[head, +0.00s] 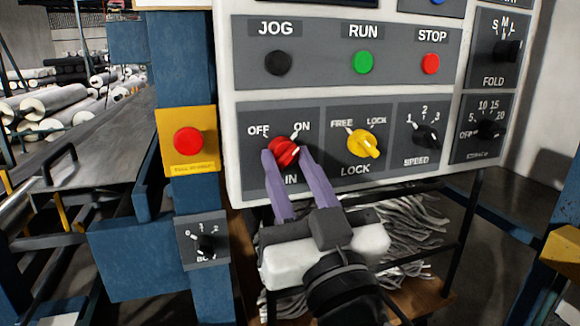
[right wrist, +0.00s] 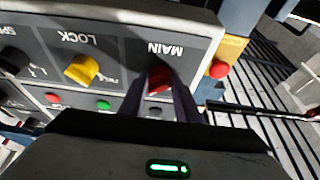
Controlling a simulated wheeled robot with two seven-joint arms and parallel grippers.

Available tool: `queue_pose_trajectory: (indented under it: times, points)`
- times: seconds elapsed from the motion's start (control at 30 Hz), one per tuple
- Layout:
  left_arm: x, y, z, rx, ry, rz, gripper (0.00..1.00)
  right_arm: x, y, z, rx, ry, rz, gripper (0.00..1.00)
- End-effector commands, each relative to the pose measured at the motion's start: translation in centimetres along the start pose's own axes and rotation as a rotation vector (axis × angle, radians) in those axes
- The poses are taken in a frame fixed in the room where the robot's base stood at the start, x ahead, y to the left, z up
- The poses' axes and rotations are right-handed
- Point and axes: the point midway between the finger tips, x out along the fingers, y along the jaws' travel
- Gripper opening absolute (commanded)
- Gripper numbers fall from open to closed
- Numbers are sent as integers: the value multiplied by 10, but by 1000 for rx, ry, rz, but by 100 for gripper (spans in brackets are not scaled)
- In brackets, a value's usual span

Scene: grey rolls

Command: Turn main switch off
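The main switch is a red knob (head: 284,151) on the lower left of the control panel, between the labels OFF and ON. It is turned toward the upper right, to ON. My right gripper (head: 285,153) reaches up to it from below, with one purple finger on each side, and looks shut on it. The fingers cover part of the MAIN label in the head view. In the right wrist view the red knob (right wrist: 159,80) fills the space between the fingertips. My left gripper is not in view.
The yellow LOCK knob (head: 363,144) is just right of the main switch, then the black SPEED knob (head: 426,135). Above are the black JOG (head: 278,62), green RUN (head: 363,62) and red STOP (head: 430,63) buttons. A red button on a yellow box (head: 188,142) stands left.

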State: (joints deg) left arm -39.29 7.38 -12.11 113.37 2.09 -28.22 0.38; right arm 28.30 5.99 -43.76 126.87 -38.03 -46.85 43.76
Motion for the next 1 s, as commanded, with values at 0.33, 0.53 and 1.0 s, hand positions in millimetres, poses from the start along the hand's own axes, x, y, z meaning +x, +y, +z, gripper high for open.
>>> queue_pose_trajectory:
  times: [0.33, 0.53, 1.0]
  points:
    - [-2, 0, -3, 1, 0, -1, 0, 0, 0, -1, -21, 0, -9, 7]
    - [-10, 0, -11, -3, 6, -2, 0, 1, 2, -2, -100, -2, -41, 7]
    - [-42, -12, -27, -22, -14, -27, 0, 3, 7, -7, -483, -5, -200, 7]
